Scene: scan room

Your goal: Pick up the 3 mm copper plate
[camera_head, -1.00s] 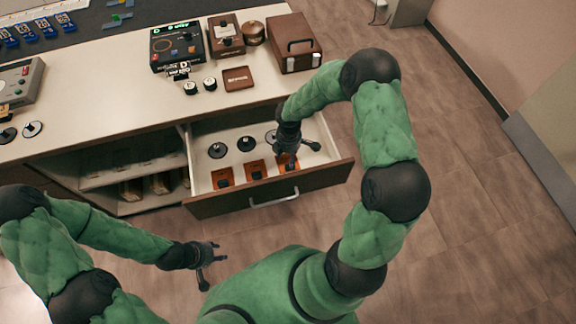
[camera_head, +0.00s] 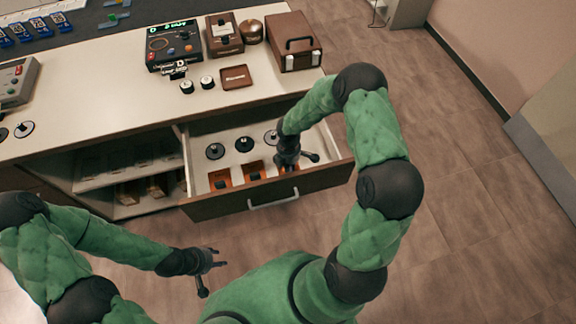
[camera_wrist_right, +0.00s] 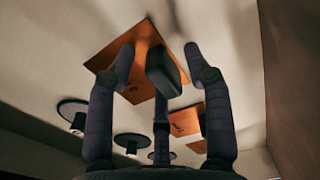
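Several copper-orange plates with black knobs lie in the open drawer. In the head view the left one (camera_head: 220,179) and middle one (camera_head: 253,171) show clearly; the right one is mostly hidden under my right gripper (camera_head: 293,164). I cannot read any thickness labels. In the right wrist view a copper plate (camera_wrist_right: 112,59) with a black knob (camera_wrist_right: 166,72) is close, with the fingers of my right gripper (camera_wrist_right: 162,68) spread on both sides of the knob, gaps visible. Another copper plate (camera_wrist_right: 184,122) lies farther off. My left gripper (camera_head: 210,272) is open and empty, outside the drawer.
The drawer (camera_head: 325,179) also holds black discs with knobs (camera_head: 215,151). The counter (camera_head: 100,100) above carries a black control box (camera_head: 172,47), a brown case (camera_head: 292,42) and a small brown tray (camera_head: 236,77). An open shelf (camera_head: 130,172) is left of the drawer. Floor at right is clear.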

